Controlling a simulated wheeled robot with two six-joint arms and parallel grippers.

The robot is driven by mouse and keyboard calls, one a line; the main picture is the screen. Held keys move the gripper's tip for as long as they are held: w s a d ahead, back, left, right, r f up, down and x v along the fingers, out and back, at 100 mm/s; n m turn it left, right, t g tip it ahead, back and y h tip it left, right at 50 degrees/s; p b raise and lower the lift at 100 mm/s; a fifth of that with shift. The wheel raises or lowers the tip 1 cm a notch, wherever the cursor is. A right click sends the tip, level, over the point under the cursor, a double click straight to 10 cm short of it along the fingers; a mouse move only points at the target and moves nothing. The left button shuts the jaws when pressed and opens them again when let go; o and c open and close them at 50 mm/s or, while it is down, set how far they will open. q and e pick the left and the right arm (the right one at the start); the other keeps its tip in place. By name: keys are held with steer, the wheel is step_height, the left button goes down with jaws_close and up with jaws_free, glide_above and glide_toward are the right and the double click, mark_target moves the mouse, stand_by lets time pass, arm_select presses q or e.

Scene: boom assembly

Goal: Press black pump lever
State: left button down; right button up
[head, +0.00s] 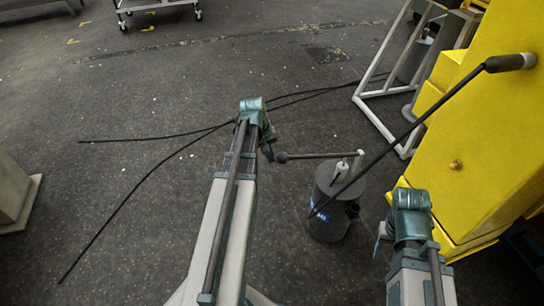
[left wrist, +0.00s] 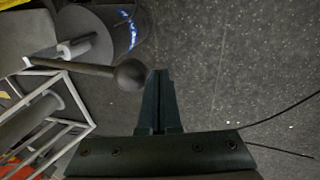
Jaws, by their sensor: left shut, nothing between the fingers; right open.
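The pump (head: 325,212) is a dark grey cylinder standing on the floor right of my left arm in the head view. Its dark lever (head: 318,156) sticks out roughly level to the left and ends in a round knob (head: 282,157). My left gripper (head: 268,152) is shut and empty beside the knob. In the left wrist view, the knob (left wrist: 130,74) is just left of the shut fingertips (left wrist: 157,75); I cannot tell whether they touch. The pump body (left wrist: 105,30) shows at the top left there. My right gripper (head: 380,248) is open and empty, low by the yellow machine.
A yellow machine (head: 485,140) stands at the right, with a long black rod (head: 425,118) slanting from it down towards the pump. A white metal frame (head: 375,110) stands behind the pump. Black cables (head: 150,138) lie on the floor at left. A grey block (head: 12,195) stands at far left.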

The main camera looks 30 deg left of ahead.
arm_select(q)
steer(key=p+v, duration=0.7)
steer(key=v, duration=0.1)
steer(key=shift+a+r, duration=0.2)
steer(key=shift+a, duration=0.2)
steer(key=w+d+r+g+p, duration=0.1)
steer(key=w+d+r+p, duration=0.1)
steer(key=r+p, duration=0.3)
steer(key=w+d+r+g+y+p, duration=0.1)
steer(key=w+d+r+p, duration=0.2)
steer(key=r+p, duration=0.3)
steer(key=shift+w, duration=0.2)
steer(key=shift+f, duration=0.2)
step_height(320, 180, down, 14)
steer(key=b, duration=1.3)
steer(key=shift+r+b, duration=0.1)
steer(key=shift+b, duration=0.25)
